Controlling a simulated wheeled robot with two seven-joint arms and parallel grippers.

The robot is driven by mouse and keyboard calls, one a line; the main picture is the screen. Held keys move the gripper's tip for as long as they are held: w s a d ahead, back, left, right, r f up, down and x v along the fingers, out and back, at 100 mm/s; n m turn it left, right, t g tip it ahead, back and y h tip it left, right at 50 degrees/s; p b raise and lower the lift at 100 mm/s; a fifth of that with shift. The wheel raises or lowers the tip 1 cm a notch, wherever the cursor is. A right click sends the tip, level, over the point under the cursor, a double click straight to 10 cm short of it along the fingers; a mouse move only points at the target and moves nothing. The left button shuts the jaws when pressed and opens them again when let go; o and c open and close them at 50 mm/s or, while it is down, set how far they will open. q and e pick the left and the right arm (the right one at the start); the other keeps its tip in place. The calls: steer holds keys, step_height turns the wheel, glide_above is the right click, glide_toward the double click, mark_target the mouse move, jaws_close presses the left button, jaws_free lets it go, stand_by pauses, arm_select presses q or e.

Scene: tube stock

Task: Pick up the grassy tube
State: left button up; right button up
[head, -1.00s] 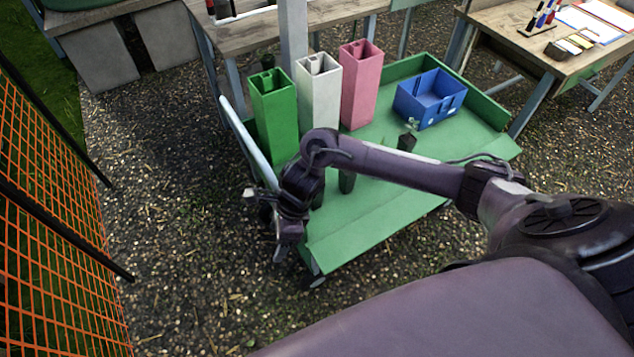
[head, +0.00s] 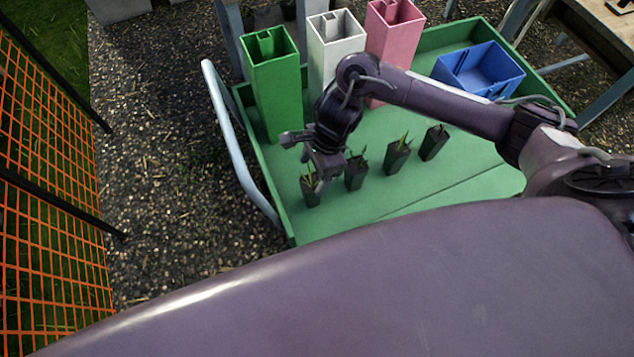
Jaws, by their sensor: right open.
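Several small dark plant tubes stand upright in a slanting row on a green cart (head: 375,207). The leftmost tube (head: 310,194) has thin green leaves at its top, partly hidden by my right gripper. The others are a second tube (head: 355,177), a third tube (head: 397,158) and a rightmost tube (head: 433,143), each with small leaves. Which one is grassy is too small to tell for sure. My right gripper (head: 319,183) is open, pointing down at the top of the leftmost tube; I cannot tell whether they touch. My left gripper is not in view.
A green bin (head: 275,90), a white bin (head: 335,50) and a pink bin (head: 394,35) stand tall behind the tubes. A blue box (head: 480,70) sits at the back right. The cart's pale handle rail (head: 235,140) is at its left. Orange fencing is far left.

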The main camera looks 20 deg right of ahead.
mark_target(311, 182)
steer(key=shift+w+d+f+b, duration=0.2)
steer(key=shift+f+b, duration=0.1)
steer(key=shift+f, duration=0.2)
steer(key=shift+w+d+f+b, duration=0.15)
steer(key=shift+f+b, duration=0.1)
steer(key=shift+f, duration=0.25)
steer(key=shift+w+f, duration=0.15)
steer(key=shift+f, duration=0.2)
steer(key=p+x, duration=0.1)
steer(key=x, duration=0.6)
steer(key=shift+p, duration=0.35)
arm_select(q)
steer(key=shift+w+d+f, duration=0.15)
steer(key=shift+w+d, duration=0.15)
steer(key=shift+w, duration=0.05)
arm_select(e)
steer(key=shift+c, duration=0.3)
steer(key=c, duration=0.9)
steer(key=shift+r, duration=0.1)
steer(key=shift+c, duration=1)
steer(key=shift+r, duration=0.1)
